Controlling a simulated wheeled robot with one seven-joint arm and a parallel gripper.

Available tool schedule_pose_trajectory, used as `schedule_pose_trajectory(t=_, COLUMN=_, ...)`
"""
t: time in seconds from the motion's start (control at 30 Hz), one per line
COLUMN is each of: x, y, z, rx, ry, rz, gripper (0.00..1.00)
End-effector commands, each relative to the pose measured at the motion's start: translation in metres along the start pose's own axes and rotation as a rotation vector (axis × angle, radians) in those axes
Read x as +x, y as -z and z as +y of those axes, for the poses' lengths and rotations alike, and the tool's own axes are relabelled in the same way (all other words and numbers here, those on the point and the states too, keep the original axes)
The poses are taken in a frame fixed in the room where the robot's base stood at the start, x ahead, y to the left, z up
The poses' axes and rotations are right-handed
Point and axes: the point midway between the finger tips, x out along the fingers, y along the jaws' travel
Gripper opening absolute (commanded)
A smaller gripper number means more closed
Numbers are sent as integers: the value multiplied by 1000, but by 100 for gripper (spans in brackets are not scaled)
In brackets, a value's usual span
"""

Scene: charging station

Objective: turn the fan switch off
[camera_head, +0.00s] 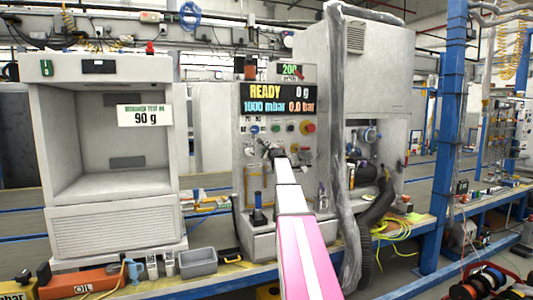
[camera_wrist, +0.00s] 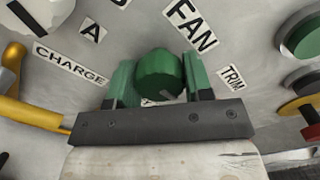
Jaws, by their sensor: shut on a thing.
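The fan switch (camera_wrist: 158,72) is a round dark green knob on the grey control panel, just below the FAN label (camera_wrist: 190,25) in the wrist view. My gripper (camera_wrist: 160,82) has its two green fingers on either side of the knob and is shut on it. The knob's lower part and its base are partly hidden behind the gripper's dark bar. In the head view, my gripper (camera_head: 275,154) is at the panel (camera_head: 262,172) below the READY display (camera_head: 279,97); the switch cannot be made out there.
A yellow lever (camera_wrist: 18,108) is left of my gripper near the CHARGE label (camera_wrist: 72,65). A green knob (camera_wrist: 303,36) and a red-and-yellow knob (camera_wrist: 306,98) are to the right. A grey hose (camera_head: 342,150) hangs right of my arm. An open white chamber (camera_head: 108,140) stands left.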

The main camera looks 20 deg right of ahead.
Motion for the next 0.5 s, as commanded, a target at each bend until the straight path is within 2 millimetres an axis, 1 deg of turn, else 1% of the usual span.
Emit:
schedule_pose_trajectory(t=0.27, x=0, y=0, z=0, rx=-61, ry=-1, rz=0, gripper=23)
schedule_pose_trajectory(t=0.5, x=0, y=0, z=0, rx=-225, ry=-1, rz=-1, gripper=23)
